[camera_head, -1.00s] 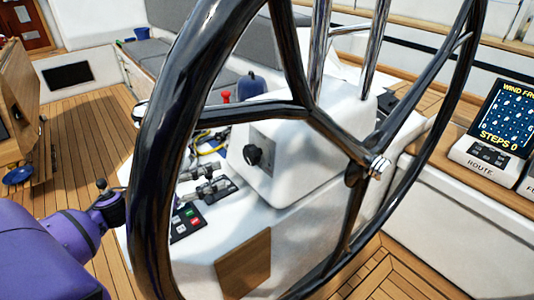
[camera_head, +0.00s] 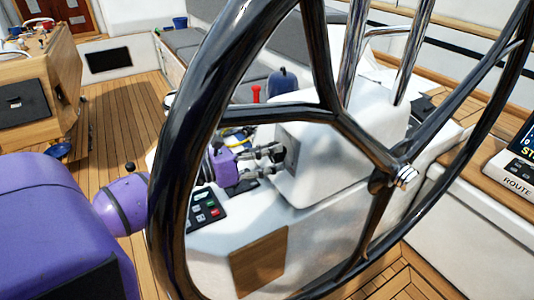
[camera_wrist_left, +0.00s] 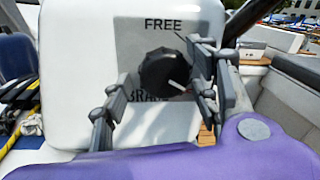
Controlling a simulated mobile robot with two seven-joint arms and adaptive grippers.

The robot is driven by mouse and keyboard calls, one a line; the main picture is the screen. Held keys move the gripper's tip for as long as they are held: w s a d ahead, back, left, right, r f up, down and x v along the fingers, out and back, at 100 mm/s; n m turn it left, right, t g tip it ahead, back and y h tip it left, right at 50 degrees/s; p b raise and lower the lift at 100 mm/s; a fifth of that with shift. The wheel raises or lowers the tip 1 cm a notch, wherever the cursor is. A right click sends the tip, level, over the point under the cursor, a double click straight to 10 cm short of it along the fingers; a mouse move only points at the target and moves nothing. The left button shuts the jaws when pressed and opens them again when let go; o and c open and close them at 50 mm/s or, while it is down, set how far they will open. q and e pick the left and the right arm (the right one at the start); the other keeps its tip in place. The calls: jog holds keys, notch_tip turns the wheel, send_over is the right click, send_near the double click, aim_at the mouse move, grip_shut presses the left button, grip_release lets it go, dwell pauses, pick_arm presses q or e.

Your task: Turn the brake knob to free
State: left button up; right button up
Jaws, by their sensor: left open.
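The black round brake knob (camera_wrist_left: 160,72) sits on a grey plate (camera_wrist_left: 125,40) on a white housing. Its white pointer mark points to the lower right. The word FREE is above it; the word below is partly covered by the knob and a finger. My left gripper (camera_wrist_left: 165,82) is open, with one finger on each side of the knob in the wrist view; I cannot tell whether they touch it. In the head view my left gripper (camera_head: 277,160) reaches the plate (camera_head: 290,146) behind the wheel, and the knob is mostly hidden. My right gripper is not in view.
A large black steering wheel (camera_head: 335,120) stands in front of the housing (camera_head: 325,172), with my left arm passing behind its rim. A button panel (camera_head: 207,209) lies below my gripper. A red lever (camera_head: 256,94) and a blue item (camera_head: 283,82) stand behind.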

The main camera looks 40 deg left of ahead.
pick_arm(q)
jog(key=shift+c, duration=0.2)
jog(key=c, duration=1)
